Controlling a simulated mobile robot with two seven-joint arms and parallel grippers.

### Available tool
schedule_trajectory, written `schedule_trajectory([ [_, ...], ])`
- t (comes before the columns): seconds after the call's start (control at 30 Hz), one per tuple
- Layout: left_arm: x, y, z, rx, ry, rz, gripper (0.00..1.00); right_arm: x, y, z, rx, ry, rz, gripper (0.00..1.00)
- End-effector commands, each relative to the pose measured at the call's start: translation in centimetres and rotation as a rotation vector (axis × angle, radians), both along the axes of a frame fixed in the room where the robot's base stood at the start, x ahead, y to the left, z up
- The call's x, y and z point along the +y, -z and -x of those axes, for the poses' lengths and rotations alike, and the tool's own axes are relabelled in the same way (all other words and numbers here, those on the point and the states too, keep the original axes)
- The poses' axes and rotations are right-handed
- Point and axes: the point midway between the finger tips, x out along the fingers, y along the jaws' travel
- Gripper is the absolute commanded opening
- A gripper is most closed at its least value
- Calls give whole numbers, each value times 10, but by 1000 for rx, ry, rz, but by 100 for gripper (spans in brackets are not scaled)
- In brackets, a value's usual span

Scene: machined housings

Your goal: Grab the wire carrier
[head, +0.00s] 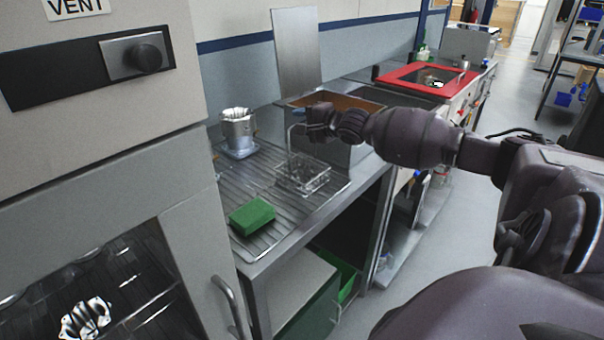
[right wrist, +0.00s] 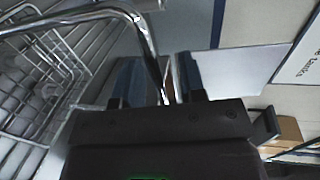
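The wire carrier (head: 302,178) is a small metal basket with a tall handle. It stands on the ribbed drainboard in the head view. Its wire mesh fills the left of the right wrist view (right wrist: 48,62). My right gripper (head: 299,130) is at the top of the handle. In the right wrist view, the two blue-grey fingers of my right gripper (right wrist: 160,80) are apart, with the handle's shiny bar running down between them. A gap shows between the fingers, so they are not closed on the bar. My left gripper is not in view.
A green block (head: 252,215) lies on the drainboard (head: 300,212) in front of the carrier. A machined metal housing (head: 239,130) stands behind it to the left. A sink basin (head: 345,140) is beside the carrier. A grey cabinet (head: 110,170) fills the left.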

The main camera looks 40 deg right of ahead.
Motion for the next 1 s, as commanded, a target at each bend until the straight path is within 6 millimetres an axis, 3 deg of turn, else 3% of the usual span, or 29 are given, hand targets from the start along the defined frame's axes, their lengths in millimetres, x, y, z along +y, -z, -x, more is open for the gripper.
schedule_trajectory([
  [0.37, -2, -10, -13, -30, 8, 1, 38, 0, 0, -5, 0, 0, 1, 37],
  [0.63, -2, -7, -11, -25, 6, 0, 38, 0, 1, -5, 0, 0, 0, 0],
  [1.0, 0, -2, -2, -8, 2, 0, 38, 1, 0, -5, -2, 0, 1, 0],
])
